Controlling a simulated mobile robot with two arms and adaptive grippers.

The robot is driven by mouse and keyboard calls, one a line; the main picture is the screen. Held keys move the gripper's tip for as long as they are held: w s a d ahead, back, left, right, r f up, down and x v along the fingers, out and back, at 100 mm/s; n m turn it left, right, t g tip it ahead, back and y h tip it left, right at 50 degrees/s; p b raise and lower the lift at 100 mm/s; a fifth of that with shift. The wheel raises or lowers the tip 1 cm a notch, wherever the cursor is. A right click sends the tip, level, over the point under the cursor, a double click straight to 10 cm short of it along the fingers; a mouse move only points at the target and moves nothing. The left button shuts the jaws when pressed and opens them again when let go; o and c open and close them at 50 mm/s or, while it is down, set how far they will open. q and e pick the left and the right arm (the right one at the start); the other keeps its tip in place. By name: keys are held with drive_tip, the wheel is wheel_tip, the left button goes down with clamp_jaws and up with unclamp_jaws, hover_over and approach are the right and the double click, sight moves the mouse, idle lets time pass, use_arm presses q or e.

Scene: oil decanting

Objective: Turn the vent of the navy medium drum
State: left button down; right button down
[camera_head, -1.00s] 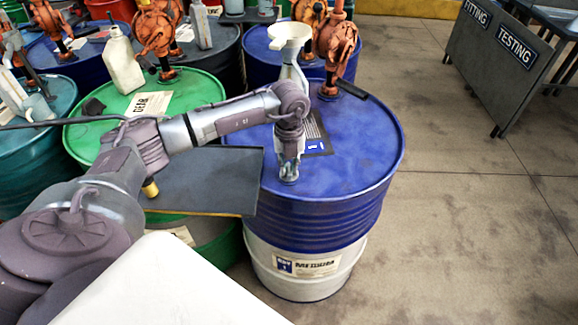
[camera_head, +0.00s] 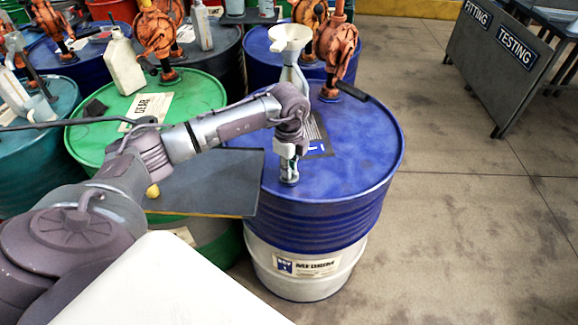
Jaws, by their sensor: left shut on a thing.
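The navy medium drum (camera_head: 350,178) stands upright in the middle, blue above and white below, with a "MEDIUM" label (camera_head: 306,266) on its front. My left arm reaches over its lid from the left. My left gripper (camera_head: 289,174) points straight down and is shut on the vent (camera_head: 290,181), a small metal fitting near the lid's front left edge. The fingers hide most of the vent, so its angle cannot be read. My right gripper is not in view.
A pump (camera_head: 336,48) and a bottle with a white funnel (camera_head: 291,38) stand at the back of the navy lid. The floor at the right is clear up to a sign board (camera_head: 500,55).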

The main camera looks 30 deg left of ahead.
use_arm(q)
drive_tip(key=shift+a+r+n, duration=0.1)
drive_tip(key=shift+n, duration=0.9)
drive_tip(key=shift+w, duration=0.1)
drive_tip(key=c, duration=1.1)
unclamp_jaws()
wheel_tip(320, 180, up, 12)
drive_tip(key=shift+f, duration=0.1)
